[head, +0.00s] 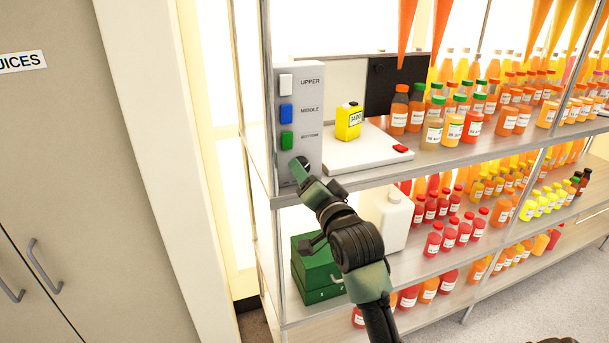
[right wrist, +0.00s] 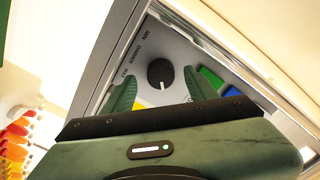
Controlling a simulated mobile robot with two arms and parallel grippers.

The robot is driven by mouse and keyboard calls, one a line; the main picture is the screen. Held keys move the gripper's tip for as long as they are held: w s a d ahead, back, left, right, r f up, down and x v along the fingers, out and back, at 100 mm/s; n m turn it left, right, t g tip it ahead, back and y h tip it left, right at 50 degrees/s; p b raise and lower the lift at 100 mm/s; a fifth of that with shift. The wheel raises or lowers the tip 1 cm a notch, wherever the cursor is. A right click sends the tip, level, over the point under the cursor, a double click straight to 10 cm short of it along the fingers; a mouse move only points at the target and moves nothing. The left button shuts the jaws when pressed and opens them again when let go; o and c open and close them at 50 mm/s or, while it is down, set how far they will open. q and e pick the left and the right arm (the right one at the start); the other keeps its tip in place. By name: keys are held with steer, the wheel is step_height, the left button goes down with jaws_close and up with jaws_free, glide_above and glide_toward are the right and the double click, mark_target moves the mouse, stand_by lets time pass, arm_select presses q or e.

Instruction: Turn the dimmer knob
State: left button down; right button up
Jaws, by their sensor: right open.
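The dimmer knob (right wrist: 160,73) is round and black with a white pointer mark. It sits on the grey control panel (head: 312,122), beside lettering reading MIN, DIMMER and MAX in the right wrist view. My right gripper (right wrist: 161,92) is open. Its two green fingers are apart, one on each side of the knob in that view, and nothing is held. I cannot tell whether they touch the knob. In the head view my right gripper (head: 302,168) is at the panel's lower end and partly hides the knob area. My left gripper is not in view.
White, blue (head: 286,114) and green (head: 287,140) switches sit above the gripper on the panel. A yellow container (head: 348,121) stands on a white scale (head: 370,152) to the right. Juice bottles fill the shelves further right. A green box (head: 318,268) is below.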

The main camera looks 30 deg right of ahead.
steer(key=b+v, duration=0.1)
steer(key=v, duration=0.5)
steer(key=shift+f, duration=0.1)
stand_by(0.3)
